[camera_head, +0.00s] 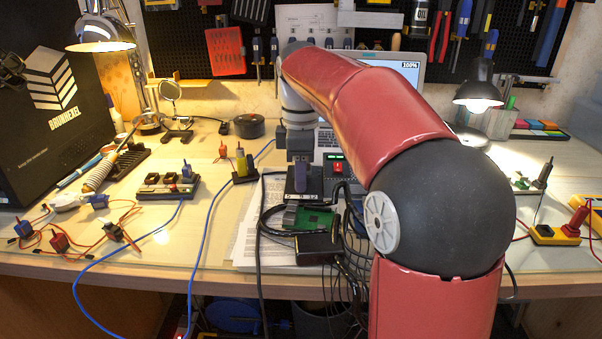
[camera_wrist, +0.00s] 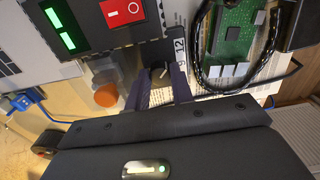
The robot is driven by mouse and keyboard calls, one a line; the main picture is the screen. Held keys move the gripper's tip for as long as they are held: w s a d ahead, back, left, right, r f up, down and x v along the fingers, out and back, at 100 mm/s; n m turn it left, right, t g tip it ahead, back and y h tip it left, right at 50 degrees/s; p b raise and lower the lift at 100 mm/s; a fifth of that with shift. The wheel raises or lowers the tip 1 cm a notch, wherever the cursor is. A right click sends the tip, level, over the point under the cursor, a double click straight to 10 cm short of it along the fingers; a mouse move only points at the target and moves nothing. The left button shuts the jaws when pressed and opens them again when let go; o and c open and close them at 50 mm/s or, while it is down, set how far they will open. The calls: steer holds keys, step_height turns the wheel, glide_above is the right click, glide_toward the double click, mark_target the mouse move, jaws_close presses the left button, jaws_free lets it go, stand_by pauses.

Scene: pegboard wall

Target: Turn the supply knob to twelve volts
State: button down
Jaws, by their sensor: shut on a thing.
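The dark supply (camera_head: 338,172) stands at the middle of the desk in the head view, partly behind my arm. Its knob (camera_wrist: 159,73) shows in the wrist view between the two fingers of my gripper (camera_wrist: 158,88). The fingers are shut on the knob, one on each side. In the head view my gripper (camera_head: 301,178) points down at the supply's front.
The wrist view shows a red rocker switch (camera_wrist: 121,11), a lit green display (camera_wrist: 60,27) and an orange round part (camera_wrist: 107,95) near the fingers. A green circuit board (camera_head: 307,218) and black cables lie in front of the supply. A laptop (camera_head: 390,65) stands behind.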

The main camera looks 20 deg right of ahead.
steer(key=shift+n, duration=1.3)
steer(key=c, duration=1.2)
jaws_free()
